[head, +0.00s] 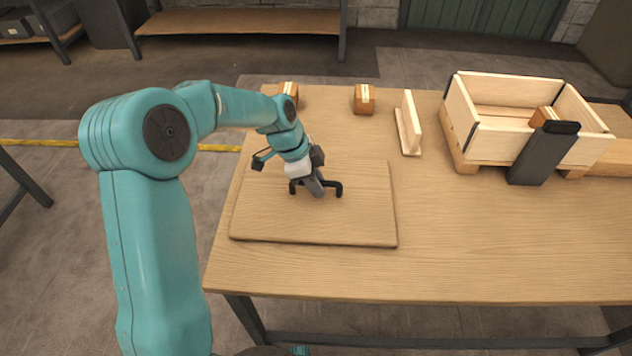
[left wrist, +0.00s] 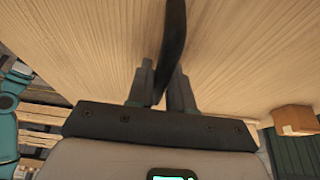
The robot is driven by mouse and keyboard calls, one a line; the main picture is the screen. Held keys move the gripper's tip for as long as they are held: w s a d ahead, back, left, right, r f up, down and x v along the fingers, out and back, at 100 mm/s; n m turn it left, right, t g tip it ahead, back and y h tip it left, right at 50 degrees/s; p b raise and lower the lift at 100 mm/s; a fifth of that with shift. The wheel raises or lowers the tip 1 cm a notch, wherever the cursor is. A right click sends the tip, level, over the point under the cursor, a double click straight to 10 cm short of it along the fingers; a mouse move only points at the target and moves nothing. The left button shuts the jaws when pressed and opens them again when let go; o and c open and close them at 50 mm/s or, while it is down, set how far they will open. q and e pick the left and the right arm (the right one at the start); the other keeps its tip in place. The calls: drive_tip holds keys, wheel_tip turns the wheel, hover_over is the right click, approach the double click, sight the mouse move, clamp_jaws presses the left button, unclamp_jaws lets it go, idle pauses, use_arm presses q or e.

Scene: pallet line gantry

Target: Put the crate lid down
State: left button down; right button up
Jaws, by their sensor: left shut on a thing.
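The crate lid (head: 350,222) is a flat wooden panel with a black bar handle (head: 335,187). It lies on, or very close to, the left part of the wooden table; any gap under it cannot be made out. My left gripper (head: 318,190) reaches down from above and is shut on the handle. In the left wrist view the black handle (left wrist: 172,45) runs between the two fingers (left wrist: 163,85), with the lid's wood grain behind it. The open wooden crate (head: 505,143) stands at the right back of the table. My right gripper is not in view.
A small carton (head: 364,99) and another carton (head: 289,90) stand at the table's back edge. A wooden T-shaped piece (head: 408,125) stands between lid and crate. A dark upright block (head: 543,153) is in front of the crate. The table's front middle (head: 480,240) is clear.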

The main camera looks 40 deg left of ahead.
use_arm(q)
drive_tip(key=c, duration=1)
unclamp_jaws()
drive_tip(key=shift+r, duration=0.1)
drive_tip(key=p+v, duration=0.2)
drive_tip(key=v, duration=0.8)
drive_tip(key=shift+a+r, duration=0.1)
drive_tip(key=shift+r, duration=0.3)
drive_tip(key=shift+s+a+r, duration=0.15)
drive_tip(key=shift+r, duration=0.3)
drive_tip(key=shift+s, duration=0.1)
